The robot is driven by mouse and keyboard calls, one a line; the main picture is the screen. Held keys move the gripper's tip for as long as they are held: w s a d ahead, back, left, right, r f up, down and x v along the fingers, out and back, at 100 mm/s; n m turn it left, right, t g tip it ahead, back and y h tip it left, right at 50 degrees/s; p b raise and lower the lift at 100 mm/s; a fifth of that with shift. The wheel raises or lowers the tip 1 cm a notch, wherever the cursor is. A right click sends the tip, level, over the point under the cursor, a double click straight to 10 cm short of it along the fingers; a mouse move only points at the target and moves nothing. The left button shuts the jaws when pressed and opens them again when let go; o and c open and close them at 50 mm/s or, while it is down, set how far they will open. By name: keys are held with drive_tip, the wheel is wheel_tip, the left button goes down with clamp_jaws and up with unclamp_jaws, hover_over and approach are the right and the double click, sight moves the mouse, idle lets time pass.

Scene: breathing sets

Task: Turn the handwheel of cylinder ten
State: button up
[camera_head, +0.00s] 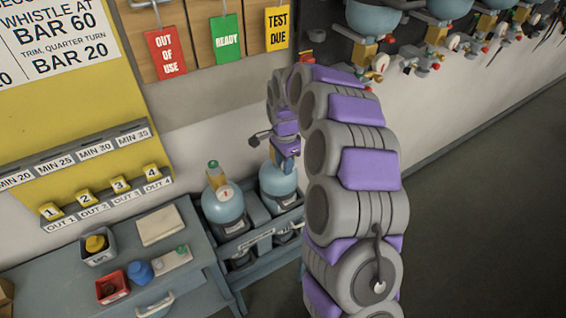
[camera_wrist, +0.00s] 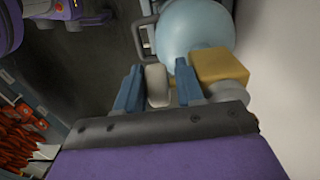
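A light blue cylinder (camera_head: 277,184) stands in the right part of a grey rack, and its rounded top shows in the wrist view (camera_wrist: 195,32). A yellow valve block (camera_wrist: 220,66) sits on it. A pale, rounded piece (camera_wrist: 157,86), seemingly the handwheel, lies between the blue fingers of my gripper (camera_wrist: 160,88). The fingers are apart, with a gap at the right finger; contact at the left one is unclear. In the head view my gripper (camera_head: 287,152) is just above this cylinder, hiding its valve. I cannot read a cylinder number.
A second blue cylinder (camera_head: 223,207) with a yellow valve and gauge stands to the left in the rack (camera_head: 262,232). A grey bench (camera_head: 190,285) with small trays is further left. More cylinders (camera_head: 372,18) hang on the wall at upper right. The floor (camera_head: 490,210) at right is clear.

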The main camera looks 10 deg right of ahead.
drive_tip(key=shift+d, duration=1.3)
drive_tip(key=shift+c, duration=1.3)
drive_tip(key=shift+a+r, duration=0.1)
drive_tip(key=shift+a, duration=0.8)
clamp_jaws()
drive_tip(key=shift+d, duration=0.2)
drive_tip(key=shift+d+r+y+p, duration=0.2)
drive_tip(key=shift+y+p, duration=0.4)
drive_tip(key=shift+p, duration=0.6)
drive_tip(key=shift+w+d+g+y+p, duration=0.15)
drive_tip(key=shift+g+y+p, duration=0.45)
drive_tip(key=shift+p, duration=0.45)
drive_tip(key=shift+w+d+f+y+p, duration=0.1)
drive_tip(key=shift+f+y+p, duration=0.1)
drive_tip(key=shift+y+p, duration=0.7)
